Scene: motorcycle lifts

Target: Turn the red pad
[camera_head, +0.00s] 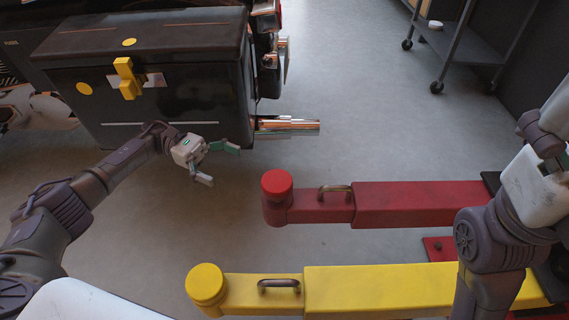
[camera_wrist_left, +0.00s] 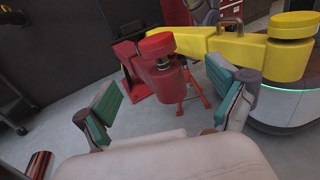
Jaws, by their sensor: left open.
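The red pad (camera_head: 277,182) is a round disc on the free end of the red lift arm (camera_head: 405,204). In the left wrist view the red pad (camera_wrist_left: 156,44) stands on a short threaded post, beyond the fingertips. My left gripper (camera_head: 220,163) is open and empty, to the left of the red pad and apart from it. Its two green-padded fingers show in the left wrist view (camera_wrist_left: 168,105), with the red arm's end between and beyond them. My right arm comes in at the right edge of the head view, but its gripper is not visible.
A yellow lift arm (camera_head: 380,288) with a yellow pad (camera_head: 205,284) lies nearer, beside the red one. A black box (camera_head: 150,75) with a yellow latch stands at the upper left, with a metal pipe (camera_head: 288,125) near it. A wheeled cart (camera_head: 455,45) is at the back right.

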